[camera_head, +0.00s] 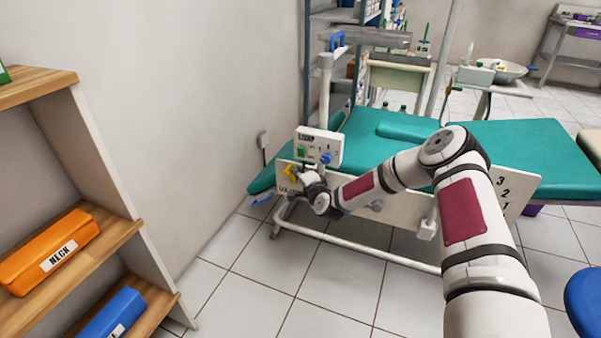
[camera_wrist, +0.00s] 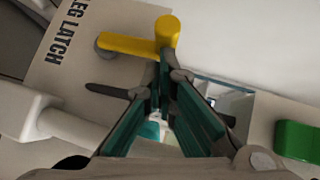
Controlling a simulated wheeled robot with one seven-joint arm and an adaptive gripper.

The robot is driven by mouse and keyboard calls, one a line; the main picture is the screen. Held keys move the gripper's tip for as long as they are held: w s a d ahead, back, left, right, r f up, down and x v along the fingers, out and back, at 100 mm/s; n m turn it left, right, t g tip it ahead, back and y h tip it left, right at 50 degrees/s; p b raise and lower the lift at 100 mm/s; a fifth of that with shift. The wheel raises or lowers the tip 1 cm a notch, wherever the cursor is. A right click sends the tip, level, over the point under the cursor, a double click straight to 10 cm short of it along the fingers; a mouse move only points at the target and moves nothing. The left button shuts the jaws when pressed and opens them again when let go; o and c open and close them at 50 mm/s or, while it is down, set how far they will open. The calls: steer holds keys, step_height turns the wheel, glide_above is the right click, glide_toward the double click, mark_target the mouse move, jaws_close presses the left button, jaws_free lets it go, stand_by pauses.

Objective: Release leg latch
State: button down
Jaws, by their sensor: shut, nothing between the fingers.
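The leg latch (camera_wrist: 130,46) is a yellow lever with a thick knob at its right end, on a beige panel (camera_wrist: 85,22) lettered "LEG LATCH" in the wrist view. My gripper (camera_wrist: 163,72) is shut and empty. Its tips are right at the knob end of the lever; I cannot tell whether they touch it. In the head view my gripper (camera_head: 303,177) partly covers the panel's lettering.
A white control box (camera_head: 319,141) with a green button (camera_wrist: 300,140) and a blue knob (camera_head: 327,158) is just above the latch. A white post (camera_head: 325,95) rises behind it. A wooden shelf (camera_head: 130,235) stands left. The tiled floor in front is clear.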

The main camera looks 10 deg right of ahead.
mark_target(287, 168)
steer(key=shift+w+a+r+n+g+p, duration=0.45)
steer(key=shift+a+r+g+p, duration=0.2)
steer(key=shift+p, duration=0.25)
steer(key=shift+w+a+n+g+h+p, duration=0.35)
steer(key=shift+a+n+h+p, duration=0.1)
steer(key=shift+a+n+h, duration=0.15)
steer(key=shift+w+a+f, duration=0.1)
steer(key=shift+w+a, duration=0.05)
steer(key=shift+w+a+f, duration=0.1)
steer(key=shift+w+a, duration=0.35)
steer(key=shift+a, duration=0.1)
steer(key=shift+w+a+f+n+g+h+b, duration=0.2)
steer(key=shift+w+a+f+g+b, duration=0.1)
steer(key=shift+w+a+b, duration=0.35)
steer(key=shift+w+a+f+n+g+h+b, duration=0.1)
steer(key=shift+w+a+f+g+h+b, duration=0.25)
steer(key=shift+a, duration=0.5)
steer(key=shift+w+r, duration=0.1)
steer(key=shift+w, duration=0.05)
